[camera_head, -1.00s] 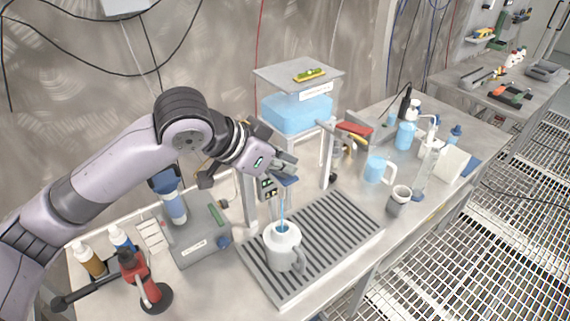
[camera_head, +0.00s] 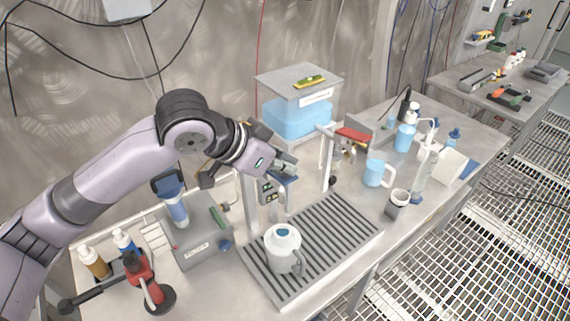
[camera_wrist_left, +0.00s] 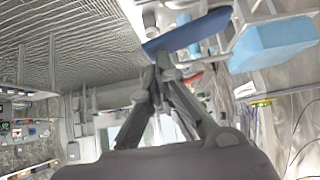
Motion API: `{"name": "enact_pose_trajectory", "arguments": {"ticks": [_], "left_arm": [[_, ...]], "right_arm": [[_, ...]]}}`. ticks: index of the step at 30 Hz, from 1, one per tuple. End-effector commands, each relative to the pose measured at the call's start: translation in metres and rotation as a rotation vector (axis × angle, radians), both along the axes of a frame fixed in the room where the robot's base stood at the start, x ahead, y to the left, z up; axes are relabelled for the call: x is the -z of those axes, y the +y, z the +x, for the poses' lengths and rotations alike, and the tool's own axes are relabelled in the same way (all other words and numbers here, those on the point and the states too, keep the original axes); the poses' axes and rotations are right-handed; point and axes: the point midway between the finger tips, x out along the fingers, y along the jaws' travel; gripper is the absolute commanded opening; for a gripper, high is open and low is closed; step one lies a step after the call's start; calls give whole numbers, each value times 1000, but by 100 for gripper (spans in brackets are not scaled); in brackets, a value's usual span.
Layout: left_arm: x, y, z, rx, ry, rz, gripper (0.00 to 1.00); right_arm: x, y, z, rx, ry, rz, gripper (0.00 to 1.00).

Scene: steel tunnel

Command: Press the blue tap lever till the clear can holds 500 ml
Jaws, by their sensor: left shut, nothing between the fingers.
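The can (camera_head: 284,258), a pale jug with a side handle, stands upright on the slatted drip tray (camera_head: 338,222). Blue liquid shows in its round opening; its level against any mark cannot be read. The blue tap lever (camera_head: 289,179) is above and behind the can, under the water tank (camera_head: 297,118). My left gripper (camera_head: 289,169) is shut and empty, right at the lever. The wrist view shows the blue lever (camera_wrist_left: 190,34) just beyond the closed fingertips (camera_wrist_left: 163,56); whether they touch cannot be told. No stream shows between tap and can. My right gripper is out of view.
A blue-filled mug (camera_head: 377,173), a grey cup (camera_head: 397,203) and several bottles stand right of the tray. A grey box device (camera_head: 200,240) and a red-handled tool (camera_head: 140,275) are on the left. The tray's right side is clear.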

Motion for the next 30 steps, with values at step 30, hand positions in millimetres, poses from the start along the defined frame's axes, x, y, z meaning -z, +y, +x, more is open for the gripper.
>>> {"name": "enact_pose_trajectory", "arguments": {"ticks": [30], "left_arm": [[-105, 66, -16, -4, -2, 1, 0]], "right_arm": [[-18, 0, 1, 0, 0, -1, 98]]}}
